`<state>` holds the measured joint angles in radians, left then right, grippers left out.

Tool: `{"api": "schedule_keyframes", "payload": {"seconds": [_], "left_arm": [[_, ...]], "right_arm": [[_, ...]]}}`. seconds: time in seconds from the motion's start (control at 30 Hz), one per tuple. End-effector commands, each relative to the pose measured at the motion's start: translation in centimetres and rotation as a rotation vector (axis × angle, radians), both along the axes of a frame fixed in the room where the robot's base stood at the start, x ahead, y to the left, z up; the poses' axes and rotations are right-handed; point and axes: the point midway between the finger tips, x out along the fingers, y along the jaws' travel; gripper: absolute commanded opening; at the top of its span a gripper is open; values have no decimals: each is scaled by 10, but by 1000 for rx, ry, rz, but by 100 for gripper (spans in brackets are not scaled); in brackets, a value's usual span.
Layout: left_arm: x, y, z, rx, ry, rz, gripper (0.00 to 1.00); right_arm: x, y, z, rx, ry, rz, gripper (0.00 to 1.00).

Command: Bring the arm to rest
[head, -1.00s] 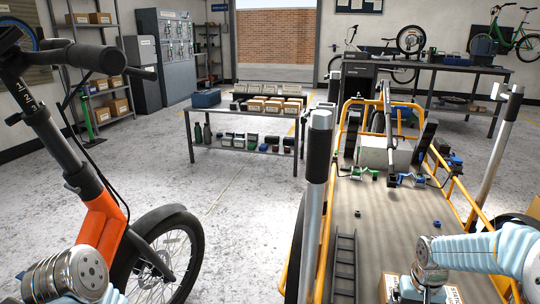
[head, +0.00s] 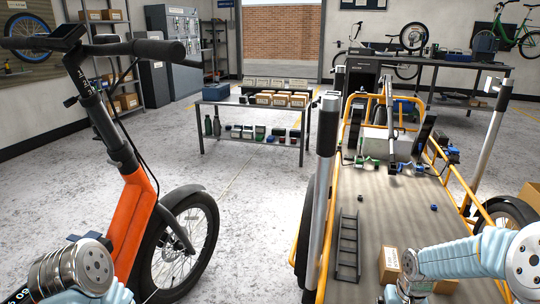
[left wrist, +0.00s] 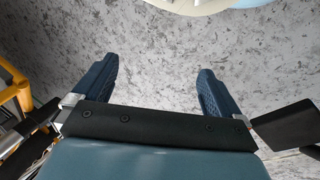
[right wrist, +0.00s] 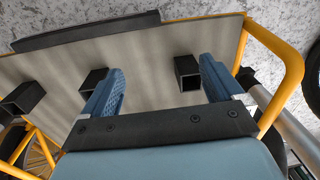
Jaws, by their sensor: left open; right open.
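My left gripper (left wrist: 152,80) is open and empty in the left wrist view, above bare grey floor. In the head view only a joint of my left arm shows, at the lower left beside the orange bike (head: 135,220). My right gripper (right wrist: 160,85) is open with nothing between its fingers in the right wrist view. Behind its fingers are a pale panel (right wrist: 145,60) and dark square tubes (right wrist: 186,72). In the head view my right arm reaches in from the right, low over the cargo bed (head: 385,215). Its hand end is cut off by the bottom edge.
A cardboard box (head: 390,266) and a black ladder-like rack (head: 347,247) lie on the bed. Yellow rails (head: 452,172) and a silver post (head: 325,170) edge it. A table with boxes (head: 252,105) stands further back. Open floor lies between the bikes.

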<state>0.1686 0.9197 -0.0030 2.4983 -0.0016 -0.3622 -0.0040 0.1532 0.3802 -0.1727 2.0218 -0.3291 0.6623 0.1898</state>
Motion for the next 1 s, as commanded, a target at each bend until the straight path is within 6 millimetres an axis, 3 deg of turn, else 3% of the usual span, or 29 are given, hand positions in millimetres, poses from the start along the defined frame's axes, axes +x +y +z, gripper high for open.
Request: {"api": "schedule_keyframes", "payload": {"seconds": [0.17,0.37,0.47,0.6,0.7,1.0], "left_arm": [[-1,-2,7,-2,2,-3,99],[-2,-4,18,-7,3,-8,99],[-3,-6,25,-9,5,-11,99],[-4,-10,35,-14,7,-18,99],[-5,-11,38,-15,9,-19,99],[-5,-11,38,-15,9,-19,99]], "right_arm": [[-5,38,-31,58,-9,42,94],[-27,102,-79,155,-30,87,94],[-52,141,-105,210,-38,99,94],[-102,193,-132,268,-47,99,94],[-124,209,-139,280,-56,96,94],[-124,209,-139,280,-56,96,94]]}}
